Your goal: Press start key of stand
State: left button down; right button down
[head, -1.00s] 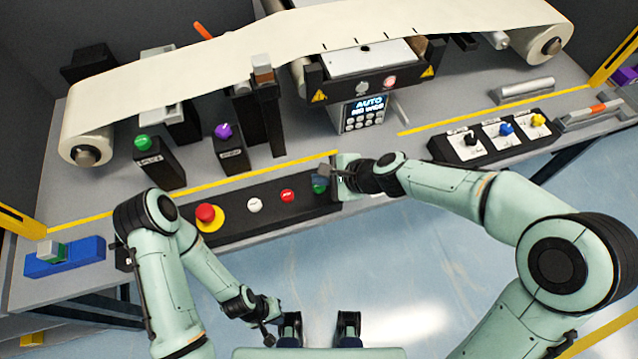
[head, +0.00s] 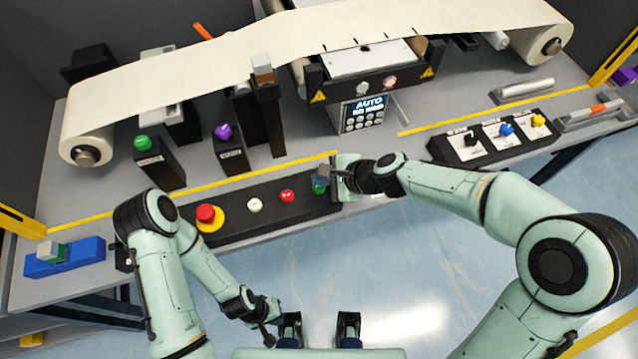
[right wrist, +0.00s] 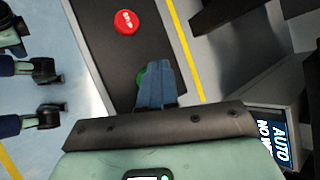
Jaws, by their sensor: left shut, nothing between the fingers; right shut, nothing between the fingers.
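The black control stand (head: 264,208) lies along the front of the table, with a row of buttons on it. The green start key (head: 319,187) is at its right end, partly hidden by my right gripper (head: 322,176). In the right wrist view the shut fingers (right wrist: 155,88) lie over the green key (right wrist: 140,77), and only its edge shows. I cannot tell whether the fingertips touch it. My left gripper (head: 270,336) is shut and empty, low in front of the table, away from the stand.
On the stand are a red button (head: 287,196), a white button (head: 254,204) and a red emergency stop (head: 206,213) on yellow. A display (head: 367,106) reads AUTO. A box with black, blue and yellow knobs (head: 492,137) is at the right. Green (head: 143,143) and purple (head: 222,131) knobs stand behind.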

pick_arm(q)
jog(key=shift+f, duration=0.1)
pick_arm(e)
jog(key=shift+f, duration=0.1)
dwell(0.4)
pick_arm(q)
jog(key=shift+s+f+b, duration=0.15)
jog(key=shift+f+b, duration=0.15)
jog(key=shift+b, duration=0.1)
pick_arm(e)
jog(key=shift+f, duration=0.35)
